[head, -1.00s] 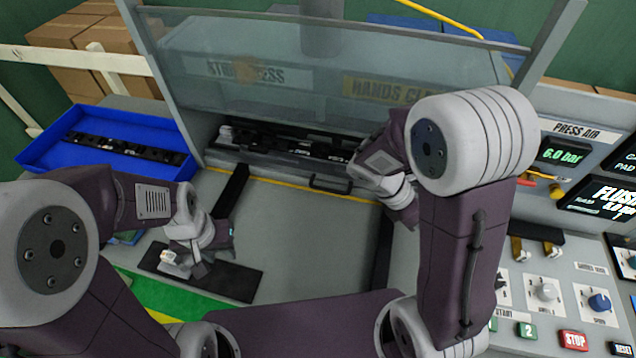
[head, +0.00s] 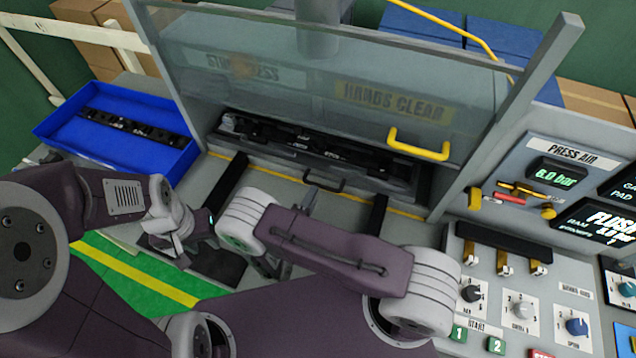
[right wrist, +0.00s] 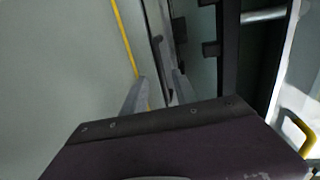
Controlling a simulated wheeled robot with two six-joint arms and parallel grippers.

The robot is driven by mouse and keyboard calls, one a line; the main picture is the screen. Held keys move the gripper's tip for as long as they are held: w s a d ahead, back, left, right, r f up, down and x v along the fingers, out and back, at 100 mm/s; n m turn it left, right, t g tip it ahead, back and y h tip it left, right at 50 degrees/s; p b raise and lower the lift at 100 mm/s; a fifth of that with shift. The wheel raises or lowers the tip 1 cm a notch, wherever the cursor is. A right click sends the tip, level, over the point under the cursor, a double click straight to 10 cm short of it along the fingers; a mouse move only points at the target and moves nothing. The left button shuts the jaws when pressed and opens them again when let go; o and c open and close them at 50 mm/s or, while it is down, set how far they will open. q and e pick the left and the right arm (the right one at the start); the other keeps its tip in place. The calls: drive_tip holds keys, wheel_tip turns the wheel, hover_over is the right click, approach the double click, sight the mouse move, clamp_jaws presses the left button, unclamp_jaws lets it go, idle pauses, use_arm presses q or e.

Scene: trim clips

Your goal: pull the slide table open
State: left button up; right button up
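The slide table (head: 258,154) sits inside the press opening, with a long black trim part (head: 330,150) on it. My right gripper (head: 303,203) is just in front of the handle. In the right wrist view its two fingers (right wrist: 156,95) are apart, pointing at the handle (right wrist: 160,62); I cannot tell whether they touch it. My left gripper (head: 183,258) hangs low over a dark pad at the left; its finger gap is not clear.
Two black rails (head: 228,183) run forward from the opening across the grey deck. A clear guard (head: 310,85) with a yellow handle (head: 420,148) stands above the opening. A blue tray (head: 120,145) holds another black part. Control panels (head: 520,300) lie at the right.

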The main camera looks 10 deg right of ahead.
sight(319, 184)
drive_tip(key=p+x, duration=0.1)
drive_tip(key=x, duration=0.4)
drive_tip(key=shift+s+d+r, duration=0.1)
drive_tip(key=shift+d+r, duration=0.05)
drive_tip(key=shift+d, duration=0.05)
drive_tip(key=shift+w+d+f, duration=0.15)
drive_tip(key=shift+w+f, duration=0.05)
drive_tip(key=shift+w, duration=0.3)
clamp_jaws()
idle(0.6)
